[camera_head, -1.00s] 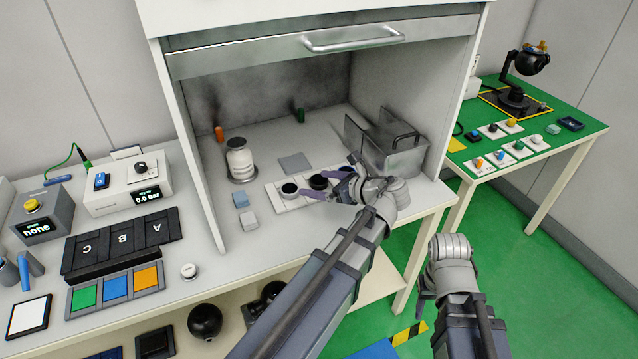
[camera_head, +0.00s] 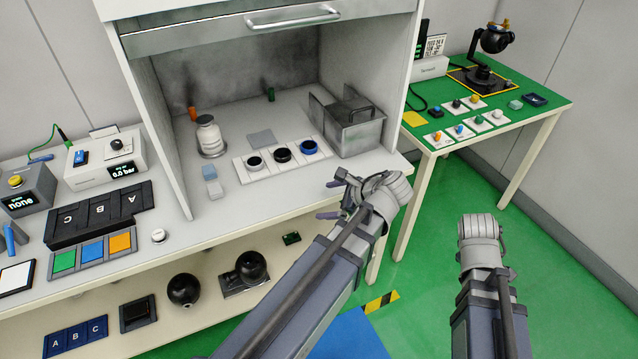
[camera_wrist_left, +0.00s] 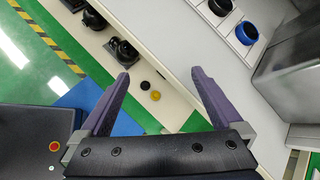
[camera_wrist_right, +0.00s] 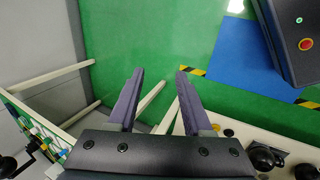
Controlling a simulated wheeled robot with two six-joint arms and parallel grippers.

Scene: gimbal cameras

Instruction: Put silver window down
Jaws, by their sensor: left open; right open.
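The silver window is the grey metal sash (camera_head: 200,36) across the top of the white cabinet's opening. It is raised, and the space under it is open. Its curved bar handle (camera_head: 292,20) runs along its front. My left gripper (camera_head: 328,200) is open and empty in front of the cabinet's right front edge, below and apart from the handle. Its two fingers (camera_wrist_left: 162,100) are wide apart in the left wrist view. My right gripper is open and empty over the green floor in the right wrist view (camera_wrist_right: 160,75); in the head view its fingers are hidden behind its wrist.
A green table (camera_head: 470,110) stands at the right. The floor between is clear.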

